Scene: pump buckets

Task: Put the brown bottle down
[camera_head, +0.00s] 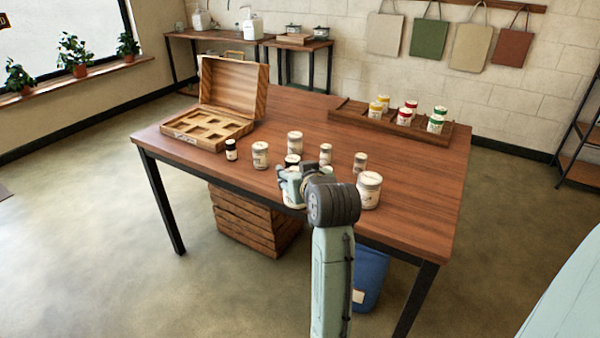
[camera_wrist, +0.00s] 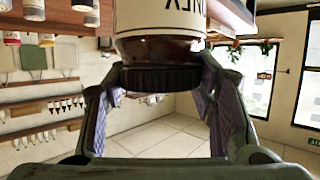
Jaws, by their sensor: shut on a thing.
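The brown bottle (camera_wrist: 165,48) has brown glass, a white label and a black cap. It appears inverted at the top of the wrist view, with its cap between my two fingers. My gripper (camera_wrist: 160,95) is shut on it at the cap. In the head view, my gripper (camera_head: 294,177) is over the near edge of the table (camera_head: 430,210). The bottle (camera_head: 292,160) is partly hidden there behind my gripper. I cannot tell whether its base touches the table.
Several jars stand nearby, including a large one (camera_head: 369,190) to the right and a small dark bottle (camera_head: 231,150) to the left. An open wooden box (camera_head: 235,88) is at the left. A wooden rack (camera_head: 350,112) with colored jars is at the back. The right tabletop is clear.

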